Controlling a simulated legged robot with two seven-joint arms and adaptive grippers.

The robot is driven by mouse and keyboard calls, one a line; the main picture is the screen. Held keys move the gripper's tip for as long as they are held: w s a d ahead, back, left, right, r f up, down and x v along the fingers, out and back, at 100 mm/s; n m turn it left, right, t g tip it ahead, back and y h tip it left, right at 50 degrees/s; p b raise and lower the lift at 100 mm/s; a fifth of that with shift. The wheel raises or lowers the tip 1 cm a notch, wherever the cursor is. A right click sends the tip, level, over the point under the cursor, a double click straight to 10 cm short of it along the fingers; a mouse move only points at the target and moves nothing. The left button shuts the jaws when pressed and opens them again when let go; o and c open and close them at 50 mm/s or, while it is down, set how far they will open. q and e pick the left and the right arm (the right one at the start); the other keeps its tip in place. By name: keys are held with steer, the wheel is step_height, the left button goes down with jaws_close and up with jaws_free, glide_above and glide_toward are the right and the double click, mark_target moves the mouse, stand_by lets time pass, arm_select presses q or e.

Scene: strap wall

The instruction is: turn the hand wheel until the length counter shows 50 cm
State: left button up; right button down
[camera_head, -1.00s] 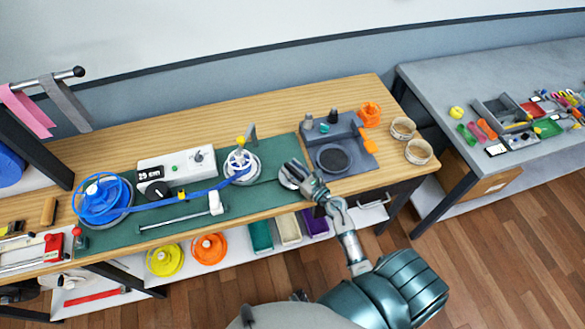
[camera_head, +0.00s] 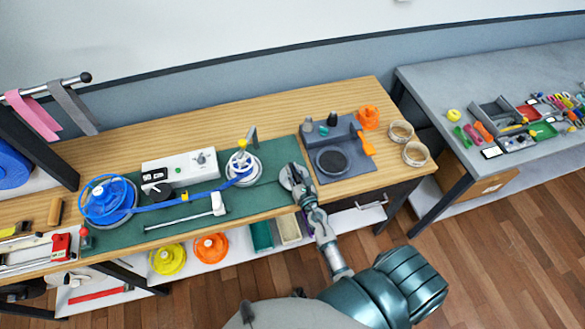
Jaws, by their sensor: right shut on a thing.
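The hand wheel (camera_head: 285,178) is a small pale grey disc at the right end of the green mat, mostly hidden by my right gripper. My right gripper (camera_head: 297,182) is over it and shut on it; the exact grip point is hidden. The length counter (camera_head: 154,175) is a small black display on the white box; its digits are too small to read surely. A blue strap (camera_head: 165,201) runs from the blue reel (camera_head: 107,201) across the mat to a roller post (camera_head: 242,165). My left gripper is not in view.
A dark grey fixture (camera_head: 338,150) with a round pad stands right of the wheel, with an orange part (camera_head: 368,117) behind it. Tape rolls (camera_head: 415,153) lie near the bench's right end. A white-handled bar (camera_head: 186,217) lies at the front of the mat.

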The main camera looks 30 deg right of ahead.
steer(key=shift+d+m+h, duration=0.1)
steer(key=shift+m+h, duration=0.6)
steer(key=shift+h, duration=0.5)
steer(key=c, duration=1.1)
jaws_free()
steer(key=v, duration=1.2)
steer(key=shift+r, duration=0.2)
